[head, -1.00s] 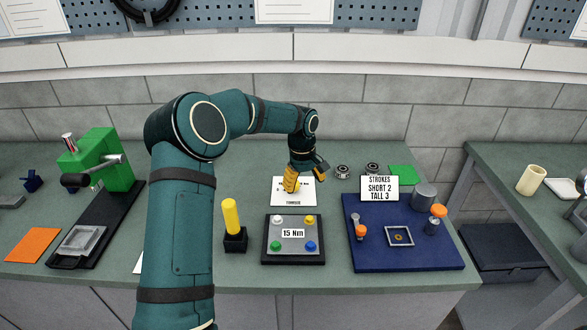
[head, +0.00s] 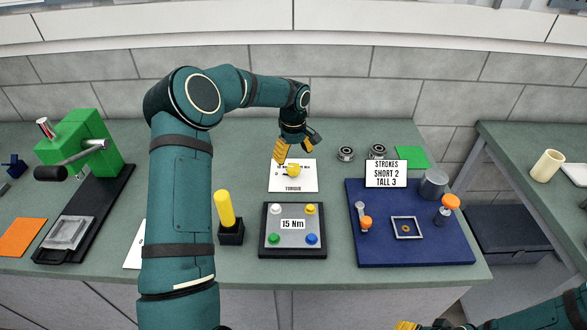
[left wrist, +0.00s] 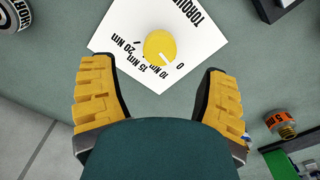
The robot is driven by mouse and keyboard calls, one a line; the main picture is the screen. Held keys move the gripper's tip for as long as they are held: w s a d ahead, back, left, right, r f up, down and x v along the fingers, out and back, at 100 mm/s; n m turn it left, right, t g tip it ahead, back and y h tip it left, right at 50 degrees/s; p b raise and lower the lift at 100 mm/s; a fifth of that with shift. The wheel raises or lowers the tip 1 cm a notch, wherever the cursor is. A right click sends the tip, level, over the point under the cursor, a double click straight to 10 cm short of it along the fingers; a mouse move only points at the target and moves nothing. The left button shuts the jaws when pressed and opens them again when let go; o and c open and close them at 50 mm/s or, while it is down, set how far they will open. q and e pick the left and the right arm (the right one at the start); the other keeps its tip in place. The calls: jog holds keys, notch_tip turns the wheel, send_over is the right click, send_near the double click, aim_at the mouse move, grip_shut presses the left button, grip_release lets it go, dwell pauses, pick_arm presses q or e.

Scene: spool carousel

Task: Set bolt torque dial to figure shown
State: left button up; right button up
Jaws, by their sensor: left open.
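The yellow torque dial (head: 293,170) sits on a white card (head: 305,184) marked TORQUE. In the left wrist view the dial (left wrist: 160,46) has a white line pointing roughly between the 0 and 10 Nm labels; 15 Nm and 20 Nm are printed further round. A sign (head: 292,224) on the button panel reads 15 Nm. My left gripper (head: 298,147) is open and empty, just behind and above the dial. Its fingers (left wrist: 158,85) are spread wide, apart from the dial. My right gripper (head: 408,326) only just shows at the bottom edge; its jaws are cut off.
The button panel (head: 266,249) is in front of the card, with a yellow stick in a black holder (head: 231,237) to its left. A blue mat (head: 435,250) with several parts lies right. A green press (head: 80,140) stands left.

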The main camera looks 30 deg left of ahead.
aim_at(293, 167)
pick_arm(q)
notch_tip(293, 167, down, 6)
dwell(0.5)
jog(key=c, duration=1.2)
